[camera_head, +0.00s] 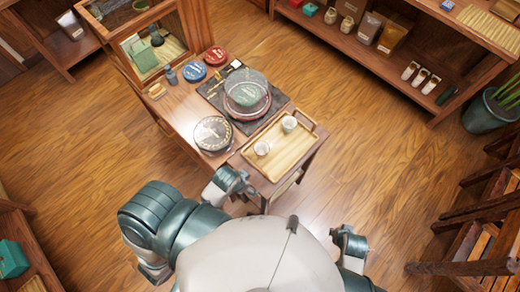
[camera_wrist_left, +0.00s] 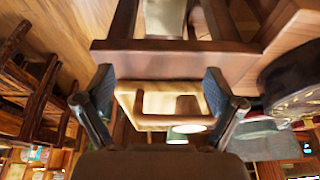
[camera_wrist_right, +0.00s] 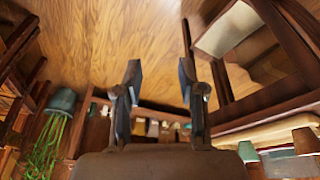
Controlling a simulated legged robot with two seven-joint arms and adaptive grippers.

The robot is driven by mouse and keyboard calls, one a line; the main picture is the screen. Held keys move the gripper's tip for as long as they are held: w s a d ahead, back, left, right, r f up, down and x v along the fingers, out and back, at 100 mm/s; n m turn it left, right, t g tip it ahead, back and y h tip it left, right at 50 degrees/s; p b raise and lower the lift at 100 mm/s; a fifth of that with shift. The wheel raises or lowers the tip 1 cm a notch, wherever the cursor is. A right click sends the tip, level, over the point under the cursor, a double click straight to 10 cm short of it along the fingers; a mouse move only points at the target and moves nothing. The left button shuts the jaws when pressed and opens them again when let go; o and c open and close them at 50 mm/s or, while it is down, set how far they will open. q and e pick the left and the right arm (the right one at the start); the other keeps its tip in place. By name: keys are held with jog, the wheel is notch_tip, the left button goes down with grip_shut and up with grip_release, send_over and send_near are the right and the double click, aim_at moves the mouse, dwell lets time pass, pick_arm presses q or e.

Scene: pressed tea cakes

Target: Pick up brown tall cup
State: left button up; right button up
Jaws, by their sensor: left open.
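My right gripper (camera_head: 351,240) is open and empty, well away from the tray.
Several cups (camera_head: 420,76) stand on the back shelf. A dark bucket (camera_head: 483,114) stands right. Floor is clear right of the table.

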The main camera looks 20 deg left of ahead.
pick_arm(q)
jog(key=w+d+r+m+g+h, duration=0.1)
jog(key=w+d+r+m+h, duration=0.1)
jog(key=w+d+r+m, duration=1.05)
pick_arm(e)
jog(key=s+d+f+g, duration=0.1)
jog(key=s+d+f, duration=0.15)
jog(key=f, duration=1.65)
pick_arm(q)
jog(key=w+a+r+m+g+y, duration=0.1)
jog(key=w+a+r+m+g, duration=0.15)
jog(key=a+m, duration=0.45)
jog(key=w+a+r+m+g+y, duration=0.1)
jog(key=w+a+r+m+y, duration=0.15)
jog(key=a+m, duration=0.5)
jog(key=p, duration=0.1)
send_over(262, 154)
jog(key=shift+h, duration=0.45)
notch_tip(262, 154, down, 16)
jog(key=shift+f, duration=0.25)
jog(key=shift+d+f, duration=0.1)
jog(key=shift+f, duration=0.05)
pick_arm(e)
jog(key=s+d+f+g, duration=0.1)
jog(key=s+d+f, duration=0.1)
jog(key=s+f, duration=1.3)
jog(key=s, duration=0.3)
jog(key=shift+d+f, duration=0.15)
jog(key=shift+d, duration=0.05)
